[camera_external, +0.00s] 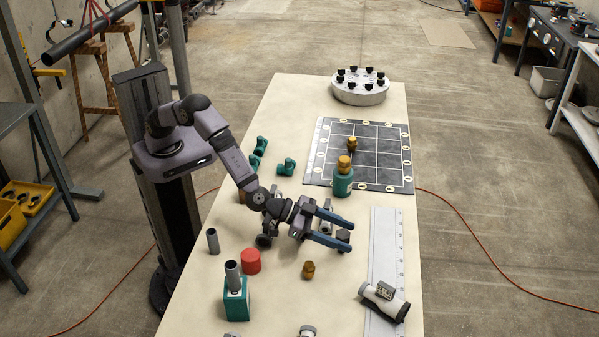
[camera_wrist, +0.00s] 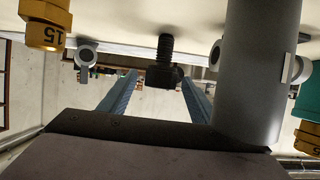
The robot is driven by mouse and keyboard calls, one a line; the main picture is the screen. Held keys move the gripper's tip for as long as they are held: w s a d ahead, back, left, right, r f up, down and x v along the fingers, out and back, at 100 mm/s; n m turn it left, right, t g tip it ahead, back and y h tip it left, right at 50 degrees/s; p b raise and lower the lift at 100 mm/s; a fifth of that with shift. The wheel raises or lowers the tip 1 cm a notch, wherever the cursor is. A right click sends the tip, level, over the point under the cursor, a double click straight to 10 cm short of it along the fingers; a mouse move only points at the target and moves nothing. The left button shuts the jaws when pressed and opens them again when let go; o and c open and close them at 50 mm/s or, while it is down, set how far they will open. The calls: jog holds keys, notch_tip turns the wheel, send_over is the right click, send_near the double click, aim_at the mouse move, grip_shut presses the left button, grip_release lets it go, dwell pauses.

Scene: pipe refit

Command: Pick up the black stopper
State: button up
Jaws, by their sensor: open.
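The black stopper (camera_wrist: 163,72), with a threaded stem and a wider head, shows in the wrist view between the far ends of my gripper's blue fingers. In the external view, a small dark piece (camera_external: 343,236) that appears to be this stopper sits on the table at the fingertips. My gripper (camera_external: 348,235) is open, low over the table, with its fingers pointing right. In the wrist view, the fingers (camera_wrist: 160,80) lie on either side of the stopper with gaps visible. I cannot tell how far it is between them.
A grey pipe (camera_wrist: 262,70) stands close on the right in the wrist view. A brass fitting (camera_external: 308,270) lies in front of my gripper. A white ruler (camera_external: 384,255) lies to the right.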

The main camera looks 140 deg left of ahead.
jog(key=shift+p+x, duration=0.3)
jog(key=shift+x, duration=1.85)
jog(key=shift+c, duration=0.3)
jog(key=c, duration=1.1)
jog(key=shift+o, duration=0.2)
notch_tip(320, 180, up, 10)
jog(key=p, duration=0.1)
jog(key=shift+p, duration=0.35)
